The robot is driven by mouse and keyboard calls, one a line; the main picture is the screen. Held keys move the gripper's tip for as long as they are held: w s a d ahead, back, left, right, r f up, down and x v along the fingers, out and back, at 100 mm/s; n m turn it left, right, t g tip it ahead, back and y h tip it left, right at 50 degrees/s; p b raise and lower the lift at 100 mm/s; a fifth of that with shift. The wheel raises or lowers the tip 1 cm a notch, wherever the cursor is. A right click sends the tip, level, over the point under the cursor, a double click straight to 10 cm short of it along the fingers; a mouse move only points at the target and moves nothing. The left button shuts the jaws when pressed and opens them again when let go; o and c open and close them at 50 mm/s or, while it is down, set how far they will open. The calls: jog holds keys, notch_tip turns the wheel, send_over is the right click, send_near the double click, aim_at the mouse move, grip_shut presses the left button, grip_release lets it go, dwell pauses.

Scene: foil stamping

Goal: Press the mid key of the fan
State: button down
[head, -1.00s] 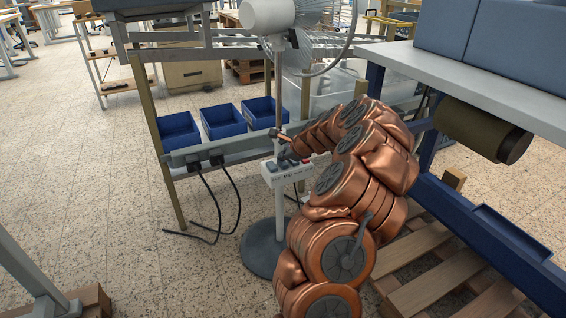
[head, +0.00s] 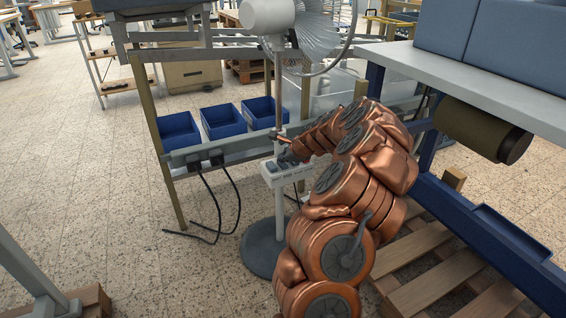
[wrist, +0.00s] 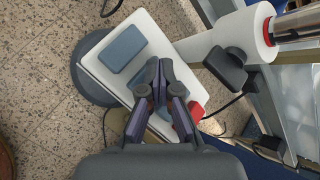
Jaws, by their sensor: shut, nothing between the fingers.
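The fan stands on a grey pole, with its white motor head (head: 268,15) at the top and a round dark base (head: 262,250) on the floor. Its white key box (head: 283,177) sits partway up the pole and also shows in the wrist view (wrist: 92,63). In the head view my gripper (head: 286,156) is small and dark.
Plugs with black cables (head: 207,160) hang from the rack's rail. A workbench (head: 480,80) and a wooden pallet (head: 430,265) are at the right. Floor at the left is open.

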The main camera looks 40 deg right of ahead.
aim_at(284, 165)
jog(key=shift+r, duration=0.15)
jog(key=shift+r+p, duration=0.75)
jog(key=shift+p, duration=0.25)
notch_tip(284, 165, up, 5)
jog(key=p, duration=0.5)
dwell(0.6)
